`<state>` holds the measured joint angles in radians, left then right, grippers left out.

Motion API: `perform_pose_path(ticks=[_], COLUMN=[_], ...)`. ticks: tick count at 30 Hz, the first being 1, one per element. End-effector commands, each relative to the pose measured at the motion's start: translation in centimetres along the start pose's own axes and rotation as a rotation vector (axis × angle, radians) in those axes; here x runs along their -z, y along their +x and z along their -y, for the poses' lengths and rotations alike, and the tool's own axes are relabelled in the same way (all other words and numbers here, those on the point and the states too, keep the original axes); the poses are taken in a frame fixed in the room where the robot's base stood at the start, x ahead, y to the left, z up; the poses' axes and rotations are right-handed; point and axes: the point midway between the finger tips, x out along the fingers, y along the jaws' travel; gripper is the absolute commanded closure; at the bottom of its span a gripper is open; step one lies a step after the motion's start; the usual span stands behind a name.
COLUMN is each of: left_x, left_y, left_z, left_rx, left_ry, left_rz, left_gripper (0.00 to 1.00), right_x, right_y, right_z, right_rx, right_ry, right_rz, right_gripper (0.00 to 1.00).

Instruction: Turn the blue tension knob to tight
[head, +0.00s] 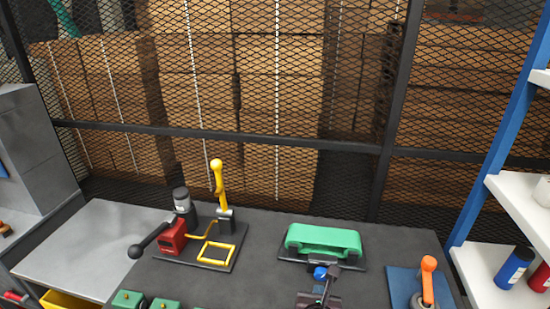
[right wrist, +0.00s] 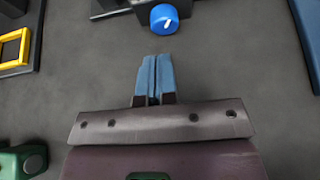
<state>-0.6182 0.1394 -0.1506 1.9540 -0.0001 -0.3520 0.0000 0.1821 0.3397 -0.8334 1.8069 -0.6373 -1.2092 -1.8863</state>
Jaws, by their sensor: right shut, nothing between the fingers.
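In the head view the knob (head: 320,272) is small and partly hidden by my right gripper (head: 322,288). In the right wrist view my right gripper (right wrist: 154,62) is shut and empty, its blue fingertips pointing at the knob with a gap between them. My left gripper is not in view.
Left of the green unit is a plate with a yellow lever (head: 218,185), a red block (head: 172,237) and a yellow frame (head: 216,254). An orange-handled device (head: 428,280) is on a blue plate at right. A mesh fence stands behind the table.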

Motion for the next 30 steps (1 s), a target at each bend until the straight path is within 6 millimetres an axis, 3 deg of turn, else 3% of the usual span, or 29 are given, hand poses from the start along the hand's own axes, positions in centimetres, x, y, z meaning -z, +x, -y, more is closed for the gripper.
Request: perform_pose_path(ticks=[8,21,30], left_x=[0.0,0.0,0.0], left_y=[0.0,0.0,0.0], left_z=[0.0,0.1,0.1], left_rx=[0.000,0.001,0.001], left_ry=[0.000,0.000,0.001], left_rz=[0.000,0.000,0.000], left_gripper=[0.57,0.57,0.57], right_x=[-0.1,-2.3,-3.2], right_y=[0.2,4.2,5.9], right_z=[-0.1,0.0,0.0], right_rx=[0.014,0.014,0.013], right_ry=[0.005,0.004,0.005], right_rz=[-0.003,-0.002,-0.003], right_gripper=[1.00,1.00,1.00])
